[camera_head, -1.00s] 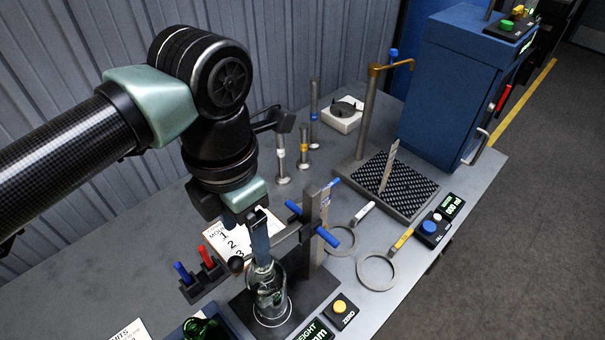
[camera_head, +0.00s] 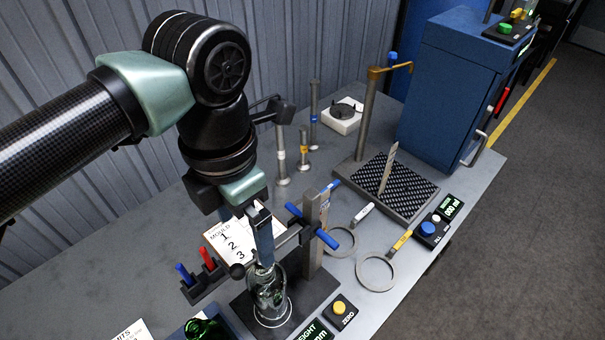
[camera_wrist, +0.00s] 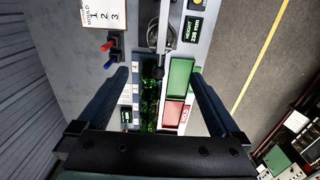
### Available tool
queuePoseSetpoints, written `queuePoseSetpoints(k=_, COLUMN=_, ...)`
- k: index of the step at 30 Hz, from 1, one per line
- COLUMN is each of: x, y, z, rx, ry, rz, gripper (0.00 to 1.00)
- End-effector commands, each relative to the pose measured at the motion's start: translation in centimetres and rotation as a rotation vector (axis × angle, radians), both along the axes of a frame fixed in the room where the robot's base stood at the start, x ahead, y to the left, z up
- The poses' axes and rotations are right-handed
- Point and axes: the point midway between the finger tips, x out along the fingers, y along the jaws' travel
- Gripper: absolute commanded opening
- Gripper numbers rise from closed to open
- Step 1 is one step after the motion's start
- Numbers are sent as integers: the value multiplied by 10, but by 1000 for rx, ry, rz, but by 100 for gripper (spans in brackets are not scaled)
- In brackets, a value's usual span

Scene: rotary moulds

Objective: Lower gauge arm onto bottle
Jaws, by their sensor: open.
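The height gauge has a dark upright post (camera_head: 316,245) with blue handles, and a gauge arm reaching left to a black ball knob (camera_head: 237,271). The knob also shows in the wrist view (camera_wrist: 158,73). A clear bottle (camera_head: 270,300) stands upright on the gauge's dark base under the arm; it shows in the wrist view (camera_wrist: 160,36). My gripper (camera_head: 262,264) points down at the gauge arm. In the wrist view my gripper (camera_wrist: 160,76) is open, its fingers apart on either side of the knob. Whether the gauge arm touches the bottle is hidden.
A height display (camera_wrist: 193,30) and a ZERO button box (camera_head: 340,311) sit beside the gauge.

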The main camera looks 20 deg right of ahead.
Motion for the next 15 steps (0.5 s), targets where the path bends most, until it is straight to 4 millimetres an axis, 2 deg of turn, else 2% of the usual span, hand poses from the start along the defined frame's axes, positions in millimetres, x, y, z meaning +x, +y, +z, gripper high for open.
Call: queuePoseSetpoints(k=15, x=0, y=0, z=44, rx=0, ry=-1, rz=0, gripper=100)
